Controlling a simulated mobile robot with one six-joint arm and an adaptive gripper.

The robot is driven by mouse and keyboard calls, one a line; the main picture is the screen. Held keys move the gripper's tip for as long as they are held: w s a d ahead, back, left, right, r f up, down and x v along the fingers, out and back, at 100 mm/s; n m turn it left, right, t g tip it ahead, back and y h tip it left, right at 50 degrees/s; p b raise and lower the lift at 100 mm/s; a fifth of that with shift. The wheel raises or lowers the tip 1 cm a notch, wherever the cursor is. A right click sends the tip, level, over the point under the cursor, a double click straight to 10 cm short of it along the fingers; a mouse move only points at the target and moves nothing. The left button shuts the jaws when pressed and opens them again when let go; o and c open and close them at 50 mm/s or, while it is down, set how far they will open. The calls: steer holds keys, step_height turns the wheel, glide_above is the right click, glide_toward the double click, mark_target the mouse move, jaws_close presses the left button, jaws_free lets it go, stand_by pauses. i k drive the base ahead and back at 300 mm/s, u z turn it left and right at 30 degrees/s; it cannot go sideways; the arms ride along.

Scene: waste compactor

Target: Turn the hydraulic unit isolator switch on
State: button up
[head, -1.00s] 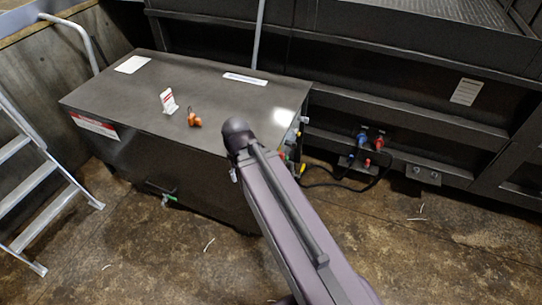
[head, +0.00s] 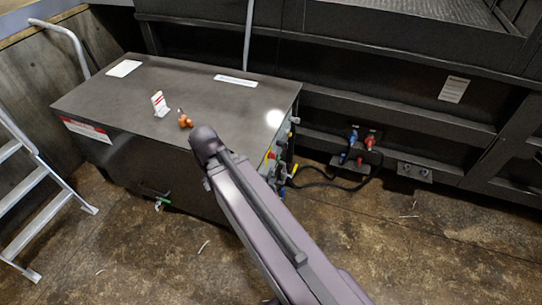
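The dark box-shaped unit (head: 140,90), which looks like the hydraulic unit, stands left of centre in the head view. Its right side carries several small coloured fittings (head: 272,163), partly hidden behind my arm. I cannot tell which of them is the isolator switch or how it is set. An orange padlock-like object (head: 185,121) and a small white and red tag (head: 160,104) are on the unit's top. My arm reaches up from the bottom right to the unit's front right corner. My gripper does not show in this view.
A grey metal ladder (head: 45,190) stands at the left. Blue and red connectors (head: 362,145) with black cables sit on the dark compactor frame (head: 400,110) behind and to the right. The stained floor (head: 430,250) at the right is mostly clear.

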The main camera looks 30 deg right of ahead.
mark_target(271, 155)
steer(key=u, duration=0.1)
steer(key=k, duration=1.15)
steer(key=z, duration=0.65)
steer(key=i, duration=1)
steer(key=z, duration=0.05)
